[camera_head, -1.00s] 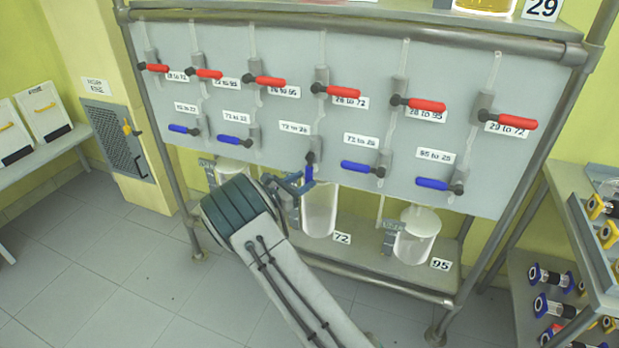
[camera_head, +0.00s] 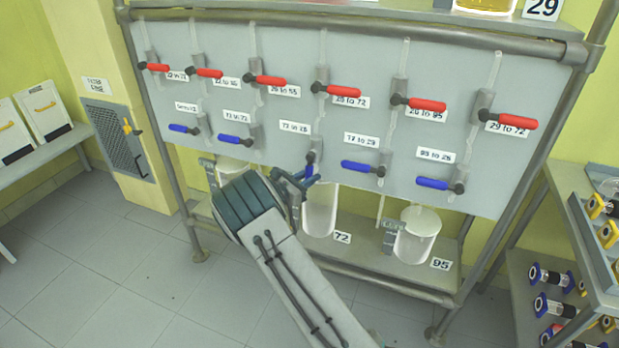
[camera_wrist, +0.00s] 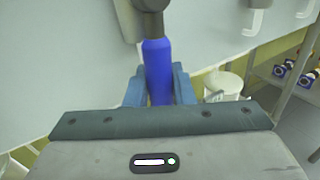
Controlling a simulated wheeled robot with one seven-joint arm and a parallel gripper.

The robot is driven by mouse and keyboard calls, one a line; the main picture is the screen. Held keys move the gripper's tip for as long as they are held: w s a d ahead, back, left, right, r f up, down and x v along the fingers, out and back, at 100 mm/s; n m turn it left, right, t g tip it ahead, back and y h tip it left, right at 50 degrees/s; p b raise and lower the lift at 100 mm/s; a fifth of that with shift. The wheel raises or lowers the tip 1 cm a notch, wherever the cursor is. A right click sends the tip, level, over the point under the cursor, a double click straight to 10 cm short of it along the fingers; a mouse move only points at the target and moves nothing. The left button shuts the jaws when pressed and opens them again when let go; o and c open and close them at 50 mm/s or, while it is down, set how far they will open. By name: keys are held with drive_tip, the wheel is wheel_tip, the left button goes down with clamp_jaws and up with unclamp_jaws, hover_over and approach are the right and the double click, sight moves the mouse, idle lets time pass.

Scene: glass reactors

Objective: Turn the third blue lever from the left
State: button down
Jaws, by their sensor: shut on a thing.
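The third blue lever from the left (camera_head: 309,170) hangs straight down from its dark pivot on the grey panel (camera_head: 270,155), while the other blue levers lie about level, such as the second (camera_head: 234,140) and the fourth (camera_head: 358,166). My gripper (camera_head: 303,184) is at its lower end, partly hidden behind my arm. In the wrist view the blue lever (camera_wrist: 157,65) stands between the two fingers of my gripper (camera_wrist: 159,88), which are shut on it.
A row of red levers, such as one at upper right (camera_head: 418,104), runs above. Glass vessels (camera_head: 417,235) stand on the lower shelf (camera_head: 370,262) under the panel. A side rack (camera_head: 590,290) with small parts is at right. The floor at left is free.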

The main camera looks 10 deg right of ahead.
drive_tip(key=shift+a, duration=0.1)
drive_tip(key=w+a+r+m+y+b, duration=0.1)
drive_tip(key=a+r+m+y+b, duration=0.2)
drive_tip(key=m+b, duration=0.3)
drive_tip(key=w+a+r+m+t+y+b, duration=0.1)
drive_tip(key=w+a+r+m+y+b, duration=0.1)
drive_tip(key=b, duration=0.6)
drive_tip(key=shift+w+a+r+m+y, duration=0.15)
drive_tip(key=shift+a+r+m+y, duration=0.35)
drive_tip(key=shift+r+m+y, duration=1.1)
drive_tip(key=shift+f+m+y, duration=0.3)
drive_tip(key=shift+f+m, duration=0.05)
drive_tip(key=shift+m, duration=0.15)
drive_tip(key=c, duration=1.3)
unclamp_jaws()
